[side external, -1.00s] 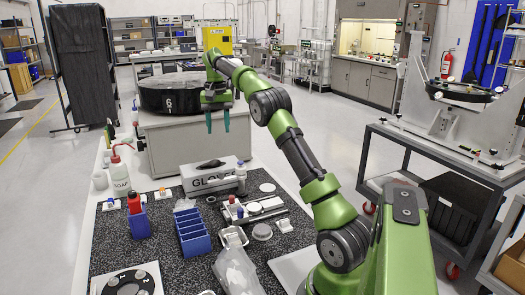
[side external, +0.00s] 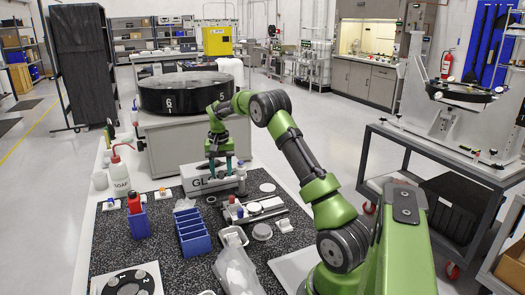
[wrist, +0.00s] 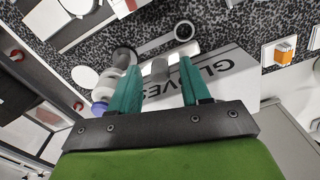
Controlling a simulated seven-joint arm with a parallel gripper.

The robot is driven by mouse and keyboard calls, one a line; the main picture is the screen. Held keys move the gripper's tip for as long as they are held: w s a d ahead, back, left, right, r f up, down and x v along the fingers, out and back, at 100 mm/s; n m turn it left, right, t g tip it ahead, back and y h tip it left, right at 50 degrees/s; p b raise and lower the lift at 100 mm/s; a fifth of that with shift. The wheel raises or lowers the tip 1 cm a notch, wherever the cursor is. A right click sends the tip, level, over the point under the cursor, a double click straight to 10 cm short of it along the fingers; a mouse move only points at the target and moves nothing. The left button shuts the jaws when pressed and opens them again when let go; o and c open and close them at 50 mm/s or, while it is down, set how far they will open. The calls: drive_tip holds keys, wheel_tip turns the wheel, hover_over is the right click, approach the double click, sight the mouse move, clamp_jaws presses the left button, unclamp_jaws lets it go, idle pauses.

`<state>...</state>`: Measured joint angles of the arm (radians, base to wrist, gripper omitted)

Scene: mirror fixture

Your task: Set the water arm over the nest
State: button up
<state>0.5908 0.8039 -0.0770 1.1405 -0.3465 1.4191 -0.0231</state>
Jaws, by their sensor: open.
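My gripper (side external: 220,170) is open, with its teal fingers pointing down over the white box lettered GLOVES (side external: 199,187). In the wrist view the open fingers (wrist: 158,72) reach in front of that box (wrist: 220,80), with a small grey piece between them; I cannot tell whether they touch anything. Beyond the box, the wrist view shows a thin grey rod (wrist: 155,43) with a round end, lying near a dark ring (wrist: 123,58) on the speckled mat. I cannot tell for certain which part is the water arm or which is the nest.
A large black numbered disc (side external: 178,95) stands on a cabinet behind. A small bottle (side external: 241,180) stands close right of the box. A soap bottle (side external: 120,175), a red-capped bottle (side external: 134,204) and a blue rack (side external: 194,236) stand to the left and front.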

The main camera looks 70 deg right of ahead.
drive_tip(key=shift+f, duration=0.1)
clamp_jaws()
idle(0.6)
drive_tip(key=s+n, duration=1)
drive_tip(key=n, duration=0.8)
drive_tip(key=shift+s, duration=0.15)
idle(0.5)
unclamp_jaws()
